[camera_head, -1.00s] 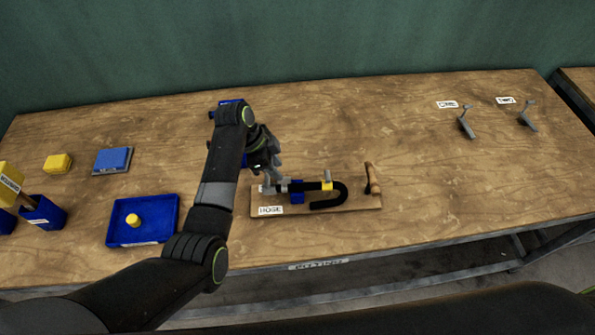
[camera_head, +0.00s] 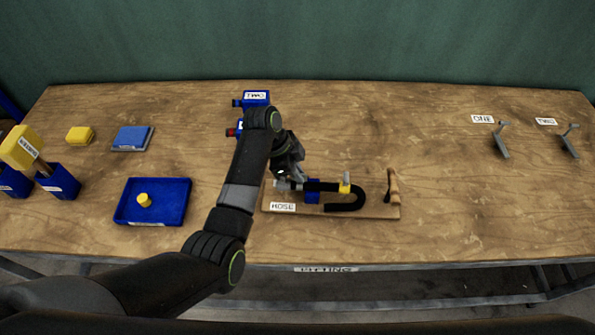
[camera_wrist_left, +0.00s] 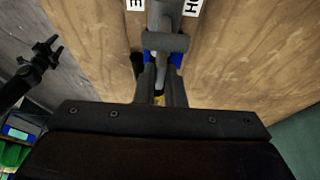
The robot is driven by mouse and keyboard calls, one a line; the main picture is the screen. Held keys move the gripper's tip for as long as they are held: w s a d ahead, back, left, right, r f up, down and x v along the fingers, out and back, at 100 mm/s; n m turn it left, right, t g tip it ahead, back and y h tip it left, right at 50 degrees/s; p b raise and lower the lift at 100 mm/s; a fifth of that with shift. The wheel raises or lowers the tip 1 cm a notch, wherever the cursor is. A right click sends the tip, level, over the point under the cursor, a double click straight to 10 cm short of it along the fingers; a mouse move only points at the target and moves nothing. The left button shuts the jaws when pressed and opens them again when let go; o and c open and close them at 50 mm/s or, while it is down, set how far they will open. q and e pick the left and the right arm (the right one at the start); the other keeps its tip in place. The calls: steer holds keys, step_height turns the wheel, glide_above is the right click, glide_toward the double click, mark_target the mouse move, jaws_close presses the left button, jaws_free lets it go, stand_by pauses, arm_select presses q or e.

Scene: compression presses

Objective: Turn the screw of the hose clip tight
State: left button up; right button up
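The black hose (camera_head: 345,206) lies curved on a wooden board labelled HOSE (camera_head: 283,206). A yellow clip (camera_head: 345,188) sits around the hose, with a small grey upright piece (camera_head: 346,177) on top. A blue block (camera_head: 312,197) stands left of the clip. My left gripper (camera_head: 284,184) is low over the board's left end, left of the clip and apart from it. In the left wrist view its dark fingers (camera_wrist_left: 160,84) flank a grey part (camera_wrist_left: 165,43); whether they grip it is unclear. A bit of yellow (camera_wrist_left: 158,99) shows between them. My right gripper is not in view.
A wooden handle (camera_head: 393,187) stands at the board's right end. A blue tray (camera_head: 175,212) with a yellow knob lies left. Blue units (camera_head: 257,97) stand behind my arm. Two grey levers (camera_head: 501,142) stand far right. The table between board and levers is clear.

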arm_select(q)
jaws_close()
